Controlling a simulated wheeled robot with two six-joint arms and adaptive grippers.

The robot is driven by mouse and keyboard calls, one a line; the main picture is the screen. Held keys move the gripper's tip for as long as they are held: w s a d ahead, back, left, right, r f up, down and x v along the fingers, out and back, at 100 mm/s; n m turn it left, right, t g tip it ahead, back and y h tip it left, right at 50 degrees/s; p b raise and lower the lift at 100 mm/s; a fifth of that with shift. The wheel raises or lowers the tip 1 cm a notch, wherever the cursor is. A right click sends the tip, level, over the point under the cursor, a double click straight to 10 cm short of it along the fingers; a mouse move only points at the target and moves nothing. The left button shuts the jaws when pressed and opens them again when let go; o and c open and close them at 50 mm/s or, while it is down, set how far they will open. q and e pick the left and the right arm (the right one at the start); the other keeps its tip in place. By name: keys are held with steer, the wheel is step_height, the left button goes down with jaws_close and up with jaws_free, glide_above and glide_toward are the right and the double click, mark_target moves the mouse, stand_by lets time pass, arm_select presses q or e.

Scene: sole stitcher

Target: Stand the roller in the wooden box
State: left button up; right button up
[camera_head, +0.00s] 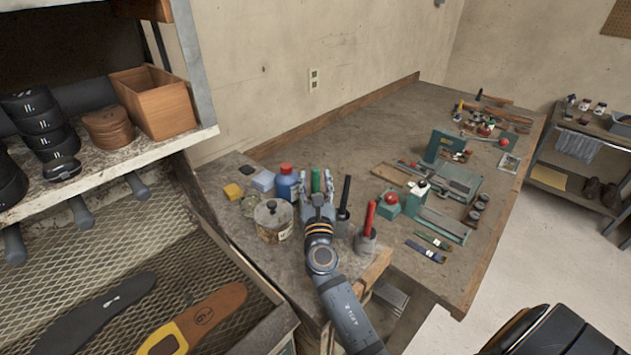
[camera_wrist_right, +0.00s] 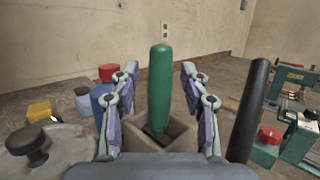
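The wooden box (camera_head: 160,110) is open-topped and stands on the shelf at the left in the head view. A green handle (camera_wrist_right: 160,85), probably the roller's, stands upright in a small square holder (camera_wrist_right: 183,130) in the right wrist view. The handle also shows in the head view (camera_head: 316,181); its lower end is hidden in the holder. My right gripper (camera_head: 315,186) is open, its fingers either side of the green handle with gaps. My left gripper is not in view.
Black rolls (camera_head: 42,122) and brown soles (camera_head: 108,128) sit beside the box.

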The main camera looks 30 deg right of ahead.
step_height(320, 180, up, 10)
stand_by(0.7)
stand_by(0.8)
